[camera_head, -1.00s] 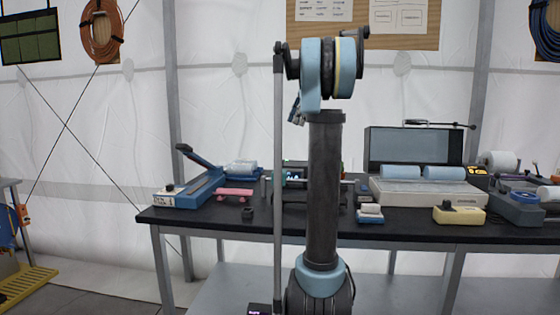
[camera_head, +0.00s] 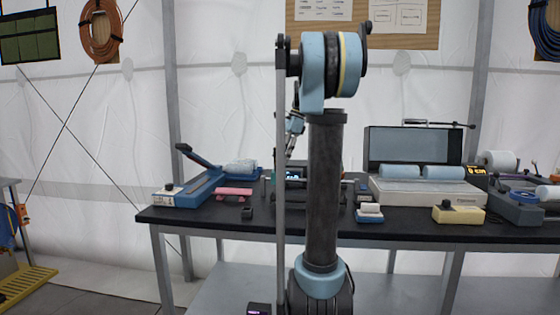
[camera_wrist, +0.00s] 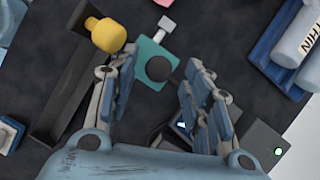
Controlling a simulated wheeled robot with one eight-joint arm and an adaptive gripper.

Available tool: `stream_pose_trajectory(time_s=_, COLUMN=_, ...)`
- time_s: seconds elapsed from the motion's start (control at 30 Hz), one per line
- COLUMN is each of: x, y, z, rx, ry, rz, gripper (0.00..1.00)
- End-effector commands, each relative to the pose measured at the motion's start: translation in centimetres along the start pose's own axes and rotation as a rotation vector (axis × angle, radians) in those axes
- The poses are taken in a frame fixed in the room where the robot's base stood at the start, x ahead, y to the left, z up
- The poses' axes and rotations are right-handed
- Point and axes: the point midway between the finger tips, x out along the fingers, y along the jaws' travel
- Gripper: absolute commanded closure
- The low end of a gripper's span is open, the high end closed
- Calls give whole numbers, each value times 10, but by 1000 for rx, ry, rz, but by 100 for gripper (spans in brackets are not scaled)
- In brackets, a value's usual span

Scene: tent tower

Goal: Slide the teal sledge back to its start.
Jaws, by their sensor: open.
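The teal sledge (camera_wrist: 150,61) shows in the wrist view as a teal block with a round dark knob (camera_wrist: 159,68) on it and a pale tab at its upper end. My gripper (camera_wrist: 160,70) is open, with one finger on each side of the knob; I cannot tell whether either finger touches it. In the head view my gripper (camera_head: 293,135) hangs above the bench, partly hidden by my arm. I cannot make out the teal sledge in the head view.
A dark rail with a yellow knob (camera_wrist: 108,35) lies left of the sledge in the wrist view. A blue tray with a white roll (camera_wrist: 302,42) is at upper right. On the black bench (camera_head: 290,223) stand a pink item (camera_head: 235,191) and a yellow box (camera_head: 459,214).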

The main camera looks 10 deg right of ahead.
Motion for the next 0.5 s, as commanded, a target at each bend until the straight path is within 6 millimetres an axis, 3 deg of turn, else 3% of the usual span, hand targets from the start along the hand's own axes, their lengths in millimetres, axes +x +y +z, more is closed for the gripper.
stream_pose_trajectory(time_s=0.2, x=15, y=0, z=0, rx=0, ry=0, rz=0, gripper=55)
stream_pose_trajectory(time_s=0.5, x=17, y=0, z=0, rx=0, ry=0, rz=0, gripper=55)
